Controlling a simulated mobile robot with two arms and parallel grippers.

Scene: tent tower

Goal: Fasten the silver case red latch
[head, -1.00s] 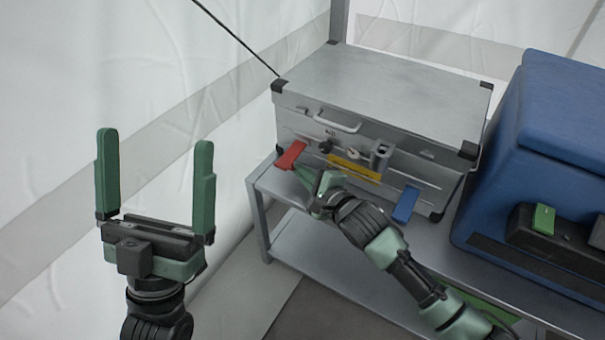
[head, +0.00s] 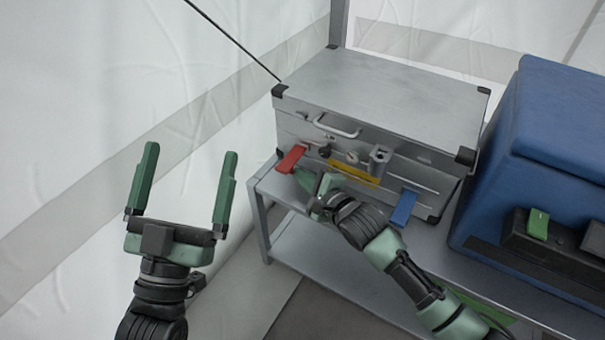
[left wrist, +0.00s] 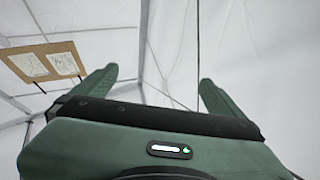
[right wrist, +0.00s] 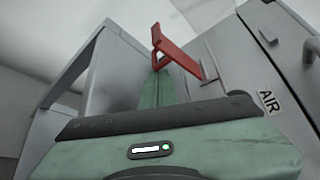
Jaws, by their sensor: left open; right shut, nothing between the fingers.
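The silver case (head: 375,95) stands on a grey metal shelf, its lid down. Its red latch (head: 291,158) sticks out from the front face at the left end. The latch also shows in the right wrist view (right wrist: 178,52), standing out from the case front (right wrist: 236,75). My right gripper (head: 303,176) is shut and empty, its fingertips just below the red latch; whether they touch it I cannot tell. In the right wrist view the closed fingers (right wrist: 158,82) point up at the latch. My left gripper (head: 186,175) is open and empty, left of the shelf, away from the case.
A blue latch (head: 403,208) sticks out at the right of the case front. A yellow label (head: 354,173) and a carry handle (head: 337,129) are between the latches. A blue box (head: 535,150) with a green latch (head: 538,223) stands at right. White tent wall is at left.

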